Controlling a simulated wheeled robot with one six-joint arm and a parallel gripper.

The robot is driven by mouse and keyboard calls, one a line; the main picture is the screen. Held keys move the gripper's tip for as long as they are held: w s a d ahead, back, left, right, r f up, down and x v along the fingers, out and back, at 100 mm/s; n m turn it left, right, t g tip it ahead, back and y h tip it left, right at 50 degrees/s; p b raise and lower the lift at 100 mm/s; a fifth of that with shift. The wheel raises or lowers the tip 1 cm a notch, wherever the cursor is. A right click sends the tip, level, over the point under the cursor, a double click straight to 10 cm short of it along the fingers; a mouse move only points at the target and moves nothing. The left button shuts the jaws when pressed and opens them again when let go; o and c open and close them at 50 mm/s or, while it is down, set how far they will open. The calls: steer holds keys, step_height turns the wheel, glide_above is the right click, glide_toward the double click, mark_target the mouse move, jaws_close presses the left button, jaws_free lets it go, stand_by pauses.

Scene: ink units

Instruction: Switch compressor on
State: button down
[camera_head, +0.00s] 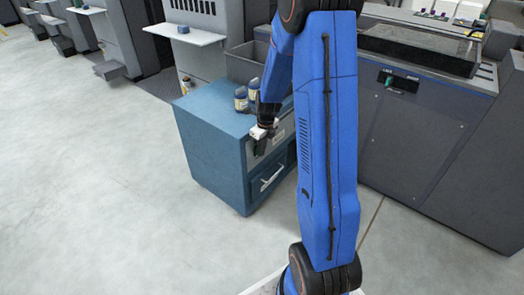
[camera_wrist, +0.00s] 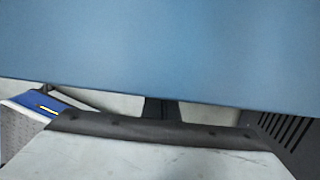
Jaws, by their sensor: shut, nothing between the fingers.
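My gripper (camera_head: 259,146) hangs at the front of the blue cabinet (camera_head: 212,157), near its top front edge, and is shut with nothing in it. I cannot tell whether it touches the cabinet. A dark switch panel (camera_head: 398,82) with a small green lever or knob is on the front of the large grey machine at right, well apart from my gripper. Its labels are too small to read, so I cannot tell if it belongs to the compressor. In the wrist view a plain blue surface (camera_wrist: 160,50) fills the upper half; no switch shows there.
Dark bottles (camera_head: 241,98) with pale labels stand on the cabinet near my arm. A grey bin (camera_head: 245,63) is behind them. The cabinet drawer has a light handle (camera_head: 272,178). The large grey machine (camera_head: 415,140) blocks the right. The floor (camera_head: 90,190) at left is clear.

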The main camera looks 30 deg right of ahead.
steer(key=shift+r, duration=0.15)
steer(key=shift+r, duration=0.65)
steer(key=shift+d, duration=0.1)
